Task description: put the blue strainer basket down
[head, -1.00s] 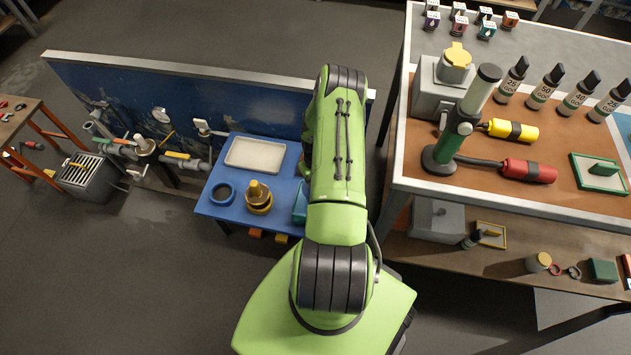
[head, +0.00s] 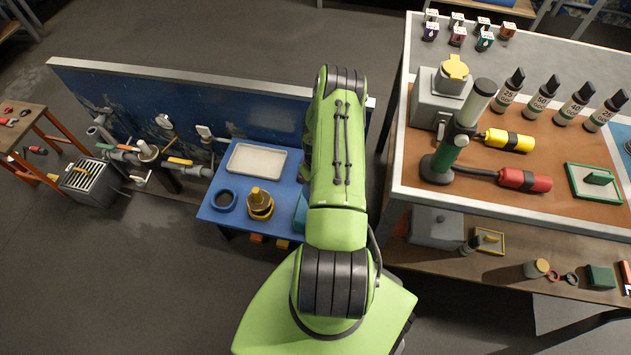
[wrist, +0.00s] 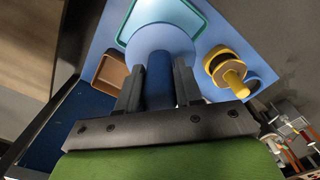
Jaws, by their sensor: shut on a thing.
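The blue strainer basket (wrist: 160,80) is in my gripper (wrist: 158,85) in the wrist view. Its dark blue cylindrical part is between the two fingers, and a wide pale blue round part (wrist: 160,45) shows just beyond the fingertips. My gripper is shut on it. It appears to be over the blue bench top (head: 275,207); I cannot tell whether it touches the surface. In the head view my green arm hides the gripper and the basket.
The bench holds a pale tray (head: 257,162), a dark blue ring (head: 223,197), a brass fitting (head: 260,204) and a teal-rimmed tray (head: 300,213), partly hidden. A brown open box (wrist: 108,75) is left of the basket. A cluttered workbench (head: 530,210) stands right.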

